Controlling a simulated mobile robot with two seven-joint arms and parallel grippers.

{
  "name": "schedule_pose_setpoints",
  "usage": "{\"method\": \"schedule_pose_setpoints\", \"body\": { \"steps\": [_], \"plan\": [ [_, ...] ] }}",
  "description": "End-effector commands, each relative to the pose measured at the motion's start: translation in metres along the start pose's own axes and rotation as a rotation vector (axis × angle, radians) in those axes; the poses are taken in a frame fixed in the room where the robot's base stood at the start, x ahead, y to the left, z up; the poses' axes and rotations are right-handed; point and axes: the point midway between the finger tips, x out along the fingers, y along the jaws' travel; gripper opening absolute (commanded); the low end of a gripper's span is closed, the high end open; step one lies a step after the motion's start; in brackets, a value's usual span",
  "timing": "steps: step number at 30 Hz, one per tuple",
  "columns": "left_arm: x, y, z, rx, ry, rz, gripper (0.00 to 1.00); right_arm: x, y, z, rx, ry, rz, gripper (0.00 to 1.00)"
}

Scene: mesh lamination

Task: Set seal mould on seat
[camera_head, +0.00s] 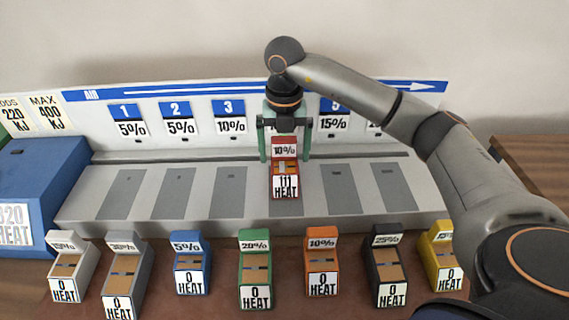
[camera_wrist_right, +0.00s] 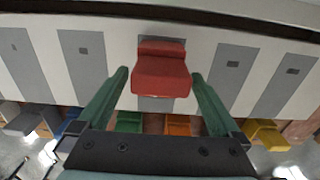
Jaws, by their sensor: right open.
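A red mould (camera_head: 285,176), labelled 10% and 111 HEAT, stands at the fourth grey seat (camera_head: 286,208) of the sloped white bench. It also shows in the right wrist view (camera_wrist_right: 161,76), in front of my fingers. My right gripper (camera_head: 284,150) is open at the red mould's far, upper end, with its green fingers spread wider than the mould. In the wrist view the fingers (camera_wrist_right: 160,85) lie to either side of it with gaps. I cannot tell which mould is the seal mould. My left gripper is not in view.
Several moulds line the front: white (camera_head: 71,262), grey (camera_head: 124,275), blue (camera_head: 189,265), green (camera_head: 255,270), orange (camera_head: 322,265), black (camera_head: 387,268) and yellow (camera_head: 443,258). A blue box (camera_head: 40,180) stands left. The other seats, such as the third (camera_head: 228,193), are empty.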

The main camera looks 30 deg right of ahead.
Motion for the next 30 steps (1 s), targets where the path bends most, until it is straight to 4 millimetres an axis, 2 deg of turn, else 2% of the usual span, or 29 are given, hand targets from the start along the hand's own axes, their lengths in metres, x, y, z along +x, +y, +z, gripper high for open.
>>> {"method": "schedule_pose_setpoints", "body": {
  "steps": [1,6,12,30],
  "plan": [
    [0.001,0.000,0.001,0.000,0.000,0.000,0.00,-0.013,0.001,0.001,-0.001,-0.005,0.004,1.00],
    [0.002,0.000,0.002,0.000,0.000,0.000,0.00,-0.048,0.001,0.001,-0.001,-0.003,0.003,1.00],
    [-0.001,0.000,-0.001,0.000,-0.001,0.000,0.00,-0.073,0.000,0.000,-0.001,-0.001,0.001,1.00],
    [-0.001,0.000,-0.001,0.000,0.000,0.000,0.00,-0.077,0.000,0.000,-0.001,0.001,0.000,1.00]
  ]
}}
